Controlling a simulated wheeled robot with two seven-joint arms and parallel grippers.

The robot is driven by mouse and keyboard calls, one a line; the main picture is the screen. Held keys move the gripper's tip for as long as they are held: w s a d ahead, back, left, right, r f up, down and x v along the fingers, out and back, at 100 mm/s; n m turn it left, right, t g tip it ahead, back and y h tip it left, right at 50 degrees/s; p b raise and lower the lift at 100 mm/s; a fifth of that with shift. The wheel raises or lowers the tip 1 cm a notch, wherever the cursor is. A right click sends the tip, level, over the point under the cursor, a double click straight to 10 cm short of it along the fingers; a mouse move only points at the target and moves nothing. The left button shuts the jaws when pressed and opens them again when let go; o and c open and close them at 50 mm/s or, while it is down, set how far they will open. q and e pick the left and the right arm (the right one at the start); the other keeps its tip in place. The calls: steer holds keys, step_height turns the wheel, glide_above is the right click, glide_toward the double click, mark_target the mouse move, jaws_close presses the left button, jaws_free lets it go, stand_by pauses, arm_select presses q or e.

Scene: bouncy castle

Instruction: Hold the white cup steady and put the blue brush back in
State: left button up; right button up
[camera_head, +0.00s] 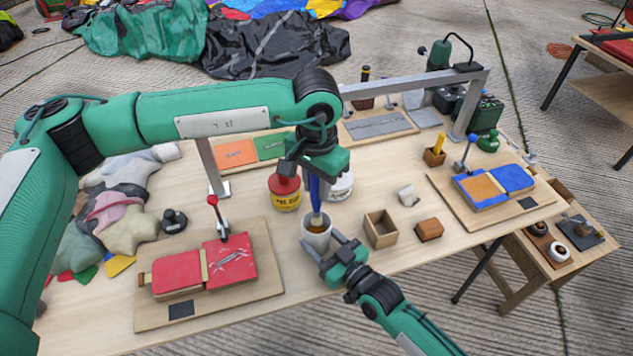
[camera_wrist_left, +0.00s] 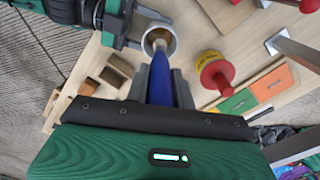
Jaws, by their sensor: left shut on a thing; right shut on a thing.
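The white cup (camera_head: 316,234) stands upright on the wooden table near its front edge. My right gripper (camera_head: 331,248) is shut on the cup from the front right. My left gripper (camera_head: 314,180) is shut on the blue brush (camera_head: 315,193) and holds it upright above the cup, pale tip down. In the head view the tip overlaps the cup's mouth; how deep it reaches is hard to tell. In the left wrist view the brush (camera_wrist_left: 159,80) points at the cup (camera_wrist_left: 160,40), its tip at the opening. My right gripper (camera_wrist_left: 115,22) shows beside the cup there.
A yellow can with a red lid (camera_head: 285,193) and a white tub (camera_head: 340,186) stand just behind the cup. An open wooden box (camera_head: 381,229) and a brown block (camera_head: 429,230) lie to the right. Boards with red (camera_head: 231,260) and orange-blue (camera_head: 480,190) pads flank the work area.

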mark_target(317, 210)
arm_select(q)
steer(key=shift+f, duration=0.25)
steer(key=shift+f, duration=0.35)
steer(key=shift+f, duration=0.35)
steer(key=shift+f, duration=0.4)
steer(key=shift+f, duration=0.3)
stand_by(0.5)
steer(key=shift+f, duration=0.4)
steer(key=shift+f, duration=0.2)
steer(key=o, duration=1)
